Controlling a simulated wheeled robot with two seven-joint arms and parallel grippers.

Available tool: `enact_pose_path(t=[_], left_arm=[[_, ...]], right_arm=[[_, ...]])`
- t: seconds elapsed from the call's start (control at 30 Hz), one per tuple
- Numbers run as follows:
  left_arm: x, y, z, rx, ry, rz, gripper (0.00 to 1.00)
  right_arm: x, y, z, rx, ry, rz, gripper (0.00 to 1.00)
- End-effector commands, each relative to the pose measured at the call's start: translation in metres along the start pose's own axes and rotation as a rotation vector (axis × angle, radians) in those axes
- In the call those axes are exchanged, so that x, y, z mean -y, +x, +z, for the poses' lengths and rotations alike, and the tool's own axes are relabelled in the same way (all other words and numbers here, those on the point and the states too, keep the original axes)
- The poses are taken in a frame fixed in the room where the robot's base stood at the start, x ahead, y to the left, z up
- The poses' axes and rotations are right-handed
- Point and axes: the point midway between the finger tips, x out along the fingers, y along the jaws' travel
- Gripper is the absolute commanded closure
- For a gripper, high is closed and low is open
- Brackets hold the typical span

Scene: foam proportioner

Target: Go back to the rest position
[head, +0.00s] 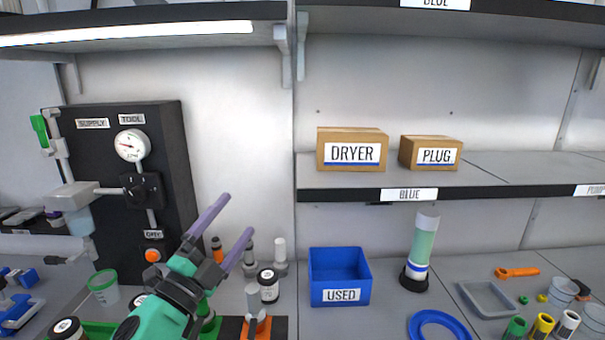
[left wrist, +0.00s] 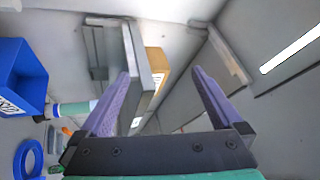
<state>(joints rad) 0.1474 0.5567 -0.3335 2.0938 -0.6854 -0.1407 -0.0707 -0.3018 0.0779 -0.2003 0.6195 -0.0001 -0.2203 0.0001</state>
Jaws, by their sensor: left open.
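My left gripper (head: 223,230) is raised above the bench in the head view, in front of the back wall. Its two purple fingers are spread apart with nothing between them. In the left wrist view the same fingers (left wrist: 160,85) stand apart and frame only the shelf and wall beyond. The left gripper touches nothing that I can see. My right gripper does not show in either view.
A black panel (head: 100,200) with a gauge stands left of the gripper. A blue USED bin (head: 338,275) and a clear green cylinder (head: 422,250) stand to the right. Small bottles stand below it. A shelf holds DRYER (head: 352,150) and PLUG (head: 430,153) boxes.

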Motion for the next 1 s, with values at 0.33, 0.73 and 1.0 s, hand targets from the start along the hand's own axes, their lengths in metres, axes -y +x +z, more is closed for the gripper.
enact_pose_path(t=[0.33, 0.73, 1.0], left_arm=[[-0.175, -0.195, 0.118, 1.036, -0.790, 0.406, 0.00], [-0.246, -0.359, 0.056, 1.553, -1.098, 0.825, 0.00], [-0.359, -0.395, 0.084, 1.594, -1.086, 0.875, 0.00]], right_arm=[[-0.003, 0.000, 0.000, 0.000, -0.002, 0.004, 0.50], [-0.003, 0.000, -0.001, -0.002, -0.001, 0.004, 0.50], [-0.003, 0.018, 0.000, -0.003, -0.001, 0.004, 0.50]])
